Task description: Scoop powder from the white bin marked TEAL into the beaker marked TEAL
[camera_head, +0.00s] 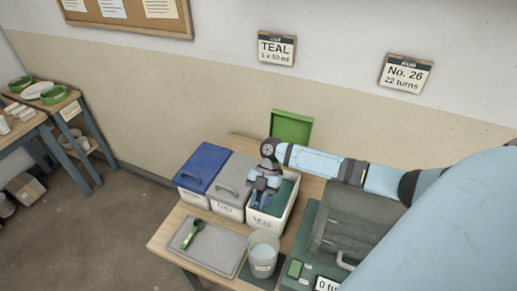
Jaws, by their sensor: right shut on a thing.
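The white bin marked TEAL (261,222) stands open at the right of a row of bins, with teal powder (286,197) inside. Its green lid (291,127) stands up behind it. My right gripper (263,190) points down into this bin. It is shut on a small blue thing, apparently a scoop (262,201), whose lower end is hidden. My left gripper is out of view.
Bins with a blue lid (203,166) and a grey lid (233,177) stand shut to the left. A grey tray (220,262) holds a green scoop (193,234). A dark green machine (345,238) stands right of the beaker.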

